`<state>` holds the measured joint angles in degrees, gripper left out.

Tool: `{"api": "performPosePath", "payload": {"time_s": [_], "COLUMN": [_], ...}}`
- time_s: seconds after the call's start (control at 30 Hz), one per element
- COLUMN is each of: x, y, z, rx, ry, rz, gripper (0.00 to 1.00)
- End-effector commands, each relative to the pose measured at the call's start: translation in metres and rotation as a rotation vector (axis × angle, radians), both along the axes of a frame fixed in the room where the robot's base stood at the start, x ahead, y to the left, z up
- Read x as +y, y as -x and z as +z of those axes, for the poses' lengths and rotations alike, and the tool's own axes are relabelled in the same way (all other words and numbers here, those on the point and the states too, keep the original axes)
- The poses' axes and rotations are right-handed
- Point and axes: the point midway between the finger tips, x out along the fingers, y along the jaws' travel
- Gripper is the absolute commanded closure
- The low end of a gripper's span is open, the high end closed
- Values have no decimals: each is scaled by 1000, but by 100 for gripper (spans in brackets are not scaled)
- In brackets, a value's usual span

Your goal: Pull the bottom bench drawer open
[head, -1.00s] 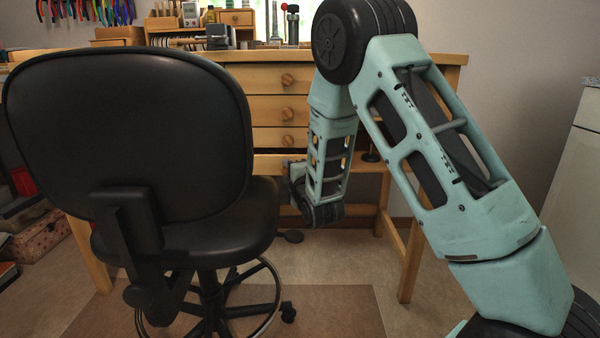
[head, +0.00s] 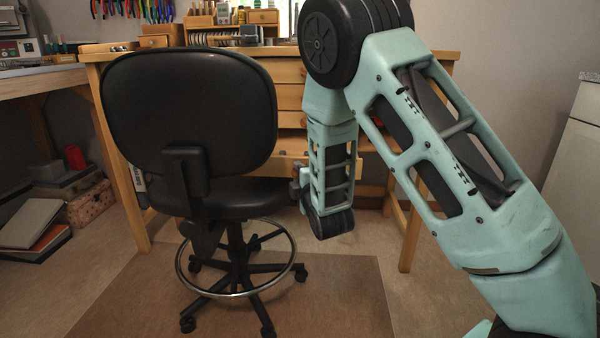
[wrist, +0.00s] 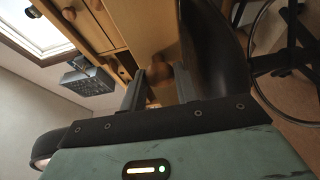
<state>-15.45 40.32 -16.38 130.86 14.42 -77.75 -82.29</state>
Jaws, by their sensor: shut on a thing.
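The wooden workbench (head: 425,60) has a stack of drawers with round wooden knobs, partly hidden behind the chair and my arm. The bottom drawer (head: 290,168) shows as a pale strip left of my forearm. In the wrist view its plain wooden front (wrist: 142,25) stands out nearer than the drawer fronts beside it, so it appears partly open. My gripper (wrist: 158,84) is shut on the bottom drawer's round knob (wrist: 159,71), with a dark finger on each side. In the head view my gripper (head: 299,188) is small and mostly hidden by my wrist.
A black swivel chair (head: 190,110) stands in front of the bench, its seat close beside my gripper. Boxes and books (head: 50,220) lie at left. A white cabinet (head: 575,160) is at right.

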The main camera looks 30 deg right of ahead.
Motion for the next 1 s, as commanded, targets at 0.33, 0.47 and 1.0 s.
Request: {"api": "performPosePath", "payload": {"time_s": [0.33,0.47,1.0], "x": [1,1,4], "y": [3,3,15], "z": [-1,-1,0], "rx": [1,2,3], "ry": [0,0,0], "rz": [-2,-2,0], "gripper": [100,100,48]}}
